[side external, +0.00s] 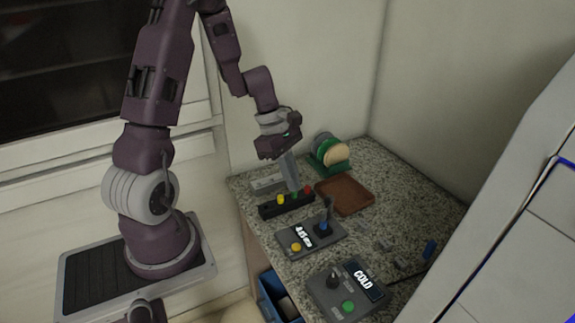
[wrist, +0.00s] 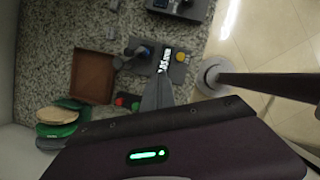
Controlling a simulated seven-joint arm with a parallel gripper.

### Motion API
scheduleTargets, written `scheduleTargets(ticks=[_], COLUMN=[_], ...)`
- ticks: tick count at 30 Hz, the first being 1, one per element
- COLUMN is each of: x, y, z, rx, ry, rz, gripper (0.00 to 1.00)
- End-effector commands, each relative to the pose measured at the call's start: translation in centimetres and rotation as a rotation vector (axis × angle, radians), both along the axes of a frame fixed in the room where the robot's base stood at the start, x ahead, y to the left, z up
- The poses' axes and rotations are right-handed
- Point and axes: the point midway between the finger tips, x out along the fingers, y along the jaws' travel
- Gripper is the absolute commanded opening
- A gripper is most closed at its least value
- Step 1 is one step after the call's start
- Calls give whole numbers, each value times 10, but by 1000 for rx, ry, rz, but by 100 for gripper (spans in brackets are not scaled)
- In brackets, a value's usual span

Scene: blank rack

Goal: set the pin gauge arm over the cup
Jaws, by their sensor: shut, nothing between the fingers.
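My gripper (side external: 295,188) is shut and empty, pointing down at a black button strip (side external: 270,210) with yellow, green and red buttons. Its tips show just by the green button; I cannot tell whether they touch it. In the wrist view, the closed fingers (wrist: 156,82) cover part of the strip. A grey panel (side external: 316,248) with a numeric display, a yellow button and an upright lever with a blue base (side external: 325,222) is in front of the strip. I cannot tell which part is the pin gauge arm, and I cannot make out a cup.
A brown tray (side external: 344,208) and a rack of green and tan discs (side external: 330,152) stand behind. A panel reading COLD (side external: 365,278), with a black knob and green button, is nearer. A blue bin (side external: 272,298) is below the counter edge.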

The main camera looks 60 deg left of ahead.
Motion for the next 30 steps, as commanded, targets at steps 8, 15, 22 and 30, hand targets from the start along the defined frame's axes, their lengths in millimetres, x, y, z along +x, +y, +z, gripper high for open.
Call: scheduleTargets(ticks=[8,15,22,30], x=[-12,-14,-14,-86], y=[7,7,-8,-119], z=[39,42,60,168], rx=[1,0,40,470], ry=[-1,1,-47,-394], rz=[-1,0,-120,-1228], gripper=[0,0,0,0])
